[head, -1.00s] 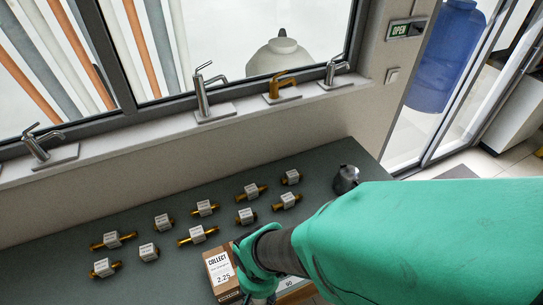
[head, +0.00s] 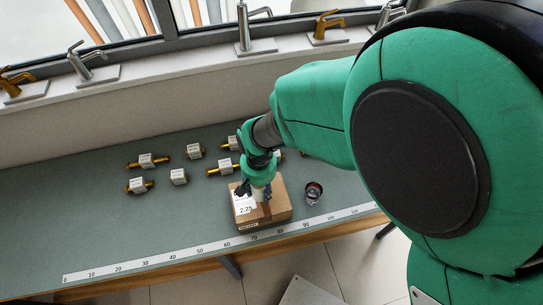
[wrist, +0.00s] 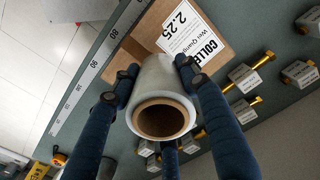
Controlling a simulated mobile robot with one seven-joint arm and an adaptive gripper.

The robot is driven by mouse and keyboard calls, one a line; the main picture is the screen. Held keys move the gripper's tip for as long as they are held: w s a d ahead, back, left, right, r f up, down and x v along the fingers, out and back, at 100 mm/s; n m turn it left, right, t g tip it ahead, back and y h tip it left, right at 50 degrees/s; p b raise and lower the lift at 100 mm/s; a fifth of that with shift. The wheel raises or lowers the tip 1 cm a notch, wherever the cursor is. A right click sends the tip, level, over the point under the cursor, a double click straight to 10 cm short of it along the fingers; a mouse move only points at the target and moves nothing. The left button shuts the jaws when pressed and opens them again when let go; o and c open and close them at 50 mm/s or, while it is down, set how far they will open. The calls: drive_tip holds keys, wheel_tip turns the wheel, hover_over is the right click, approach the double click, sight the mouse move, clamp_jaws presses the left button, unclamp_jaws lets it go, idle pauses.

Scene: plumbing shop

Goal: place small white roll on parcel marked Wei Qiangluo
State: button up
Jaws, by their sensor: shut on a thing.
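My gripper (wrist: 158,82) is shut on the small white roll (wrist: 160,98), a cylinder with a brown hollow core facing the wrist camera. In the head view my gripper (head: 257,189) is over the cardboard parcel (head: 275,210), and a bit of the roll (head: 258,194) shows between the fingers. The parcel also shows in the wrist view (wrist: 144,33). Its white label reads COLLECT, 2.25 and a name starting Wei Qiang, partly hidden by the roll. I cannot tell whether the roll touches the parcel top.
The parcel lies on a green-grey bench (head: 90,215) near a ruler strip (head: 180,254) along the front edge. Several tagged brass fittings (head: 148,161) lie behind and left. A small dark-rimmed round container (head: 313,191) stands right of the parcel. Taps line the sill.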

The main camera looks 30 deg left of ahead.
sight(260, 189)
drive_tip(key=shift+w+a, duration=0.35)
drive_tip(key=shift+a, duration=0.2)
drive_tip(key=shift+f, duration=1.8)
drive_tip(key=shift+f, duration=0.1)
drive_tip(key=o, duration=1.3)
drive_tip(key=shift+c, duration=0.2)
wheel_tip(260, 189, up, 12)
drive_tip(key=shift+d, duration=0.15)
